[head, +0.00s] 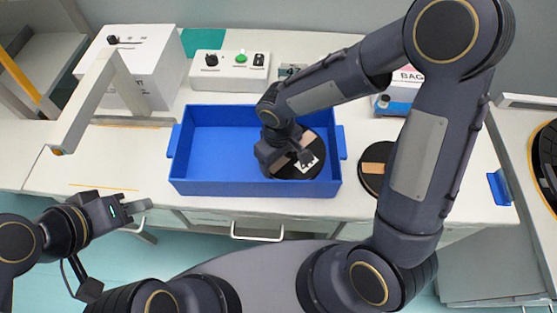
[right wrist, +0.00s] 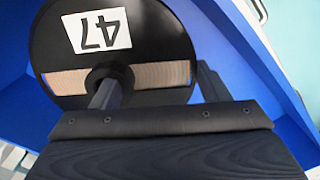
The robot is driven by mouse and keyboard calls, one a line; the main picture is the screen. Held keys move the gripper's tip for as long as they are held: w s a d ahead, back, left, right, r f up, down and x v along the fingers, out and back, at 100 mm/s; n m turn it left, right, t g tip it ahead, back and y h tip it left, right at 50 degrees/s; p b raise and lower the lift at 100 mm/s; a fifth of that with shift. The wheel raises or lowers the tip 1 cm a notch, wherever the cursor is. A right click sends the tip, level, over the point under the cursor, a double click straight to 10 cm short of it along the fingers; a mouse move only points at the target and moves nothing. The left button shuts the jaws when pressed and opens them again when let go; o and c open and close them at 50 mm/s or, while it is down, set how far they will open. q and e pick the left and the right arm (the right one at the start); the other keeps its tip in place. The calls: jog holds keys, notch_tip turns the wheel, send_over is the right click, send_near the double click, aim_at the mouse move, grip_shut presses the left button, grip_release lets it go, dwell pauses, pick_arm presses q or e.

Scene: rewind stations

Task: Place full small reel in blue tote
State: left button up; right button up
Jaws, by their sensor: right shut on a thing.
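The small reel (head: 299,169) is black with a white label reading 47 and tan winding showing. It is over or inside the right part of the blue tote (head: 212,183); whether it touches the floor I cannot tell. My right gripper (head: 290,154) is shut on it from above. In the right wrist view the reel (right wrist: 120,40) fills the upper left, with one finger at its hub and the other by its rim. My left gripper (head: 138,209) hangs empty in front of the bench at lower left; its jaw gap is unclear.
Another black reel (head: 373,168) with a tan band lies on the bench right of the tote, partly behind my right arm. A control box (head: 229,67) with a green button and a white machine (head: 131,62) stand behind. The tote's left half is empty.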

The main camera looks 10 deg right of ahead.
jog(key=shift+f, duration=0.6)
jog(key=shift+f, duration=0.2)
jog(key=o, duration=1.4)
jog(key=shift+r, duration=0.1)
